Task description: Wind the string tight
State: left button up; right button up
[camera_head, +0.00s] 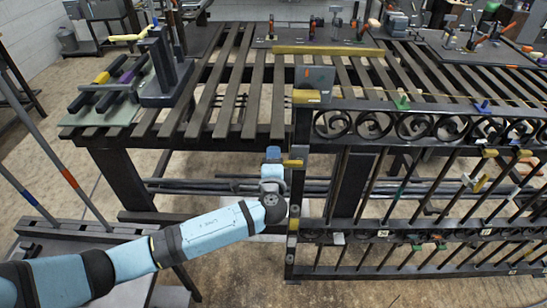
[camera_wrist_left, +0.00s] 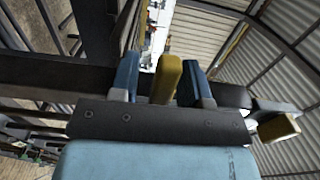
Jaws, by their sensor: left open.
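The dark gate (camera_head: 300,215) with scrolls and bars stands upright in front of the slatted bench. A thin, pale yellowish line, perhaps the string (camera_head: 450,95), runs along its top; how taut it is, I cannot tell. My left gripper (camera_head: 278,160) is at the gate's left post. A small yellow piece (camera_head: 293,163) sticks out from the post beside it. In the left wrist view a yellow piece (camera_wrist_left: 166,78) stands between the two blue fingers, with a gap at its right side. The gripper is open around it. My right gripper is in neither view.
A yellow block (camera_head: 307,96) sits at the post's top. A yellow bar (camera_head: 328,50) lies on the slatted bench (camera_head: 232,80). A dark fixture (camera_head: 165,75) stands on the bench's left end. Colored clamps line the gate to the right.

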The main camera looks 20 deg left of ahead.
pick_arm(q)
jog(key=shift+w+a, duration=0.1)
jog(key=shift+w, duration=0.1)
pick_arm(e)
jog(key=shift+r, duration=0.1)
pick_arm(q)
grip_shut()
jog(key=f+n+b, duration=0.1)
jog(key=n+b, duration=0.1)
jog(key=b, duration=0.2)
jog(key=d+f+n+b, duration=0.1)
jog(key=n+b, duration=0.1)
jog(key=b, duration=0.2)
jog(key=f+n+b, duration=0.2)
jog(key=n+b, duration=0.1)
jog(key=b, duration=0.1)
jog(key=shift+w+d+f+b, duration=0.1)
jog(key=shift+w+d+b, duration=0.1)
jog(key=shift+b, duration=0.2)
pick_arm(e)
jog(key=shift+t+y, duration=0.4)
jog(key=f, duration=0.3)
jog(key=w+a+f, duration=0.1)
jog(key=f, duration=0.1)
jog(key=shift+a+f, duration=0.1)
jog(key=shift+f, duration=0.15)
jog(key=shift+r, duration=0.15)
